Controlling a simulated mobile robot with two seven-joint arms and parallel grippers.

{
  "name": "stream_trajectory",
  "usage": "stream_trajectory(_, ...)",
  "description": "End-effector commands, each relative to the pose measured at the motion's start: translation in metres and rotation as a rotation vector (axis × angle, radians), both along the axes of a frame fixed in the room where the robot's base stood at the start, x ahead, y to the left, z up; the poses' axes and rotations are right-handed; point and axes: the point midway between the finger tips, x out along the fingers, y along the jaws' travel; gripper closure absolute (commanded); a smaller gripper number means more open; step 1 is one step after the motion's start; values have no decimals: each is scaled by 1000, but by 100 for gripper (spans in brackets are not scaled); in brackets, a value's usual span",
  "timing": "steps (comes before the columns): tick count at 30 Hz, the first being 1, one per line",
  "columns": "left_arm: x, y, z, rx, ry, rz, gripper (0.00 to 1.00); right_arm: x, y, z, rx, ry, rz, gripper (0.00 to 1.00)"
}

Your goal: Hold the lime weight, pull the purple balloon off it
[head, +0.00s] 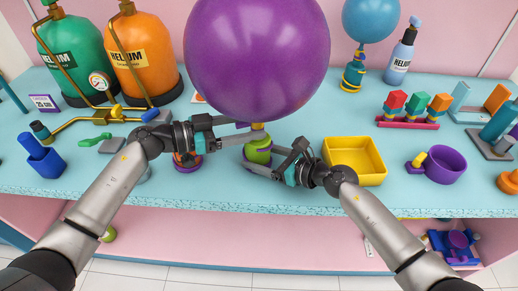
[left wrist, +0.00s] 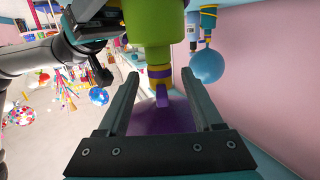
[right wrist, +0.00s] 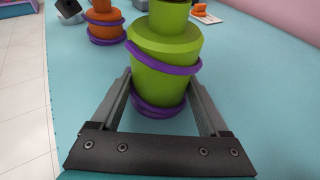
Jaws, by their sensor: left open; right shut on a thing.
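The lime weight (head: 258,149) stands upright on the light-blue table, with purple rings around it. My right gripper (head: 262,158) is shut on it; the right wrist view shows the lime weight (right wrist: 165,65) between the fingers. The big purple balloon (head: 257,55) is above the weight, its neck on the weight's yellow top. My left gripper (head: 240,130) is open at the balloon's neck, above the right gripper. In the left wrist view the purple neck (left wrist: 165,97) lies between the open fingers, with the balloon (left wrist: 158,118) beyond, partly hidden by the gripper.
An orange weight (head: 186,160) stands left of the lime one, under my left gripper. A yellow tray (head: 372,178) is just right of my right gripper. Green (head: 72,48) and orange helium tanks (head: 145,52) stand at the back left. A blue balloon (head: 371,18) floats at the back right.

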Motion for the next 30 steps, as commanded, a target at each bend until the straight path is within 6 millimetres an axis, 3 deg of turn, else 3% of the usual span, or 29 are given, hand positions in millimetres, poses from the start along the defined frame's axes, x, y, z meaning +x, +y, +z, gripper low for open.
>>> stream_trajectory(6, 7, -15, 0, -1, 0, -1, 32, 0, 0, 0, -1, 1, 0, 88)
stream_trajectory(17, 8, -18, 0, 0, 0, 0, 32, 0, 0, 0, -1, 1, 0, 88)
stream_trajectory(30, 8, -18, 0, 0, 0, 0, 82, 0, 0, 0, -1, 1, 0, 88)
